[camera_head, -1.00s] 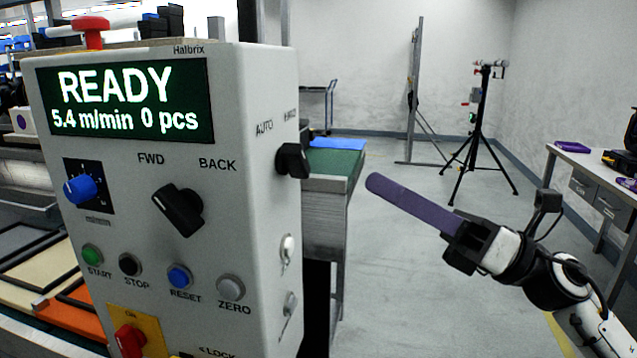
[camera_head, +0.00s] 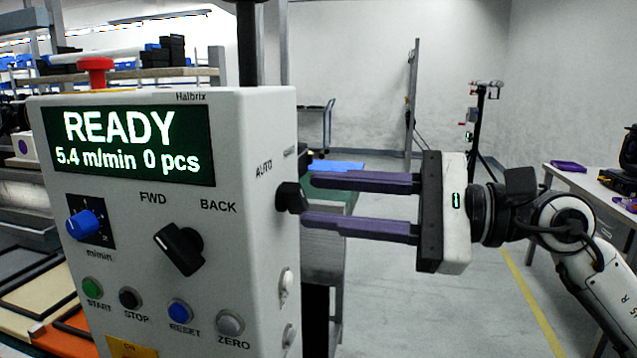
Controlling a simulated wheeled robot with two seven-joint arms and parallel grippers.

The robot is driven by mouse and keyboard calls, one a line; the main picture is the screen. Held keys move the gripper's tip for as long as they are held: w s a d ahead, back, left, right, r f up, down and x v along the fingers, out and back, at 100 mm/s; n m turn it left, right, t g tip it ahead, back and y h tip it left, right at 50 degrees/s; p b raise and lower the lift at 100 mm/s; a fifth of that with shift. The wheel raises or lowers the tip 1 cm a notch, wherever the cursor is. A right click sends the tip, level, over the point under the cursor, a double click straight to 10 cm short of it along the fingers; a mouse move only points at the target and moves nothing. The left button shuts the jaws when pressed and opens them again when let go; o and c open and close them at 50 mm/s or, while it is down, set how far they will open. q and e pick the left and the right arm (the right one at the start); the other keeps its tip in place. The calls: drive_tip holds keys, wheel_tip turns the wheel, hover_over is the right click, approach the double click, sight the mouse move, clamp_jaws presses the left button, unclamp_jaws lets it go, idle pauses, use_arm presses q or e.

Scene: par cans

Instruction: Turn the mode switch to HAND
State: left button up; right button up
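The grey control box (camera_head: 120,225) stands at the left, its display reading READY. The mode switch (camera_head: 290,198) is a black knob on the box's right side face, below the label AUTO; a second label beside AUTO is too slanted to read. My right gripper (camera_head: 308,201) comes in from the right with its two purple fingers apart, one above the other. The fingertips are at the knob, one slightly above and one slightly below it; I cannot tell whether they touch it. My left gripper is not in view.
The box front carries a FWD/BACK knob (camera_head: 179,248), a blue dial (camera_head: 85,225) and several push buttons. A red mushroom button (camera_head: 95,68) sits on top. Key-like fittings (camera_head: 286,284) lie below the mode switch. Open floor lies behind my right arm; a table (camera_head: 590,180) stands at right.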

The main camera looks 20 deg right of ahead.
drive_tip(key=shift+x, duration=0.95)
clamp_jaws()
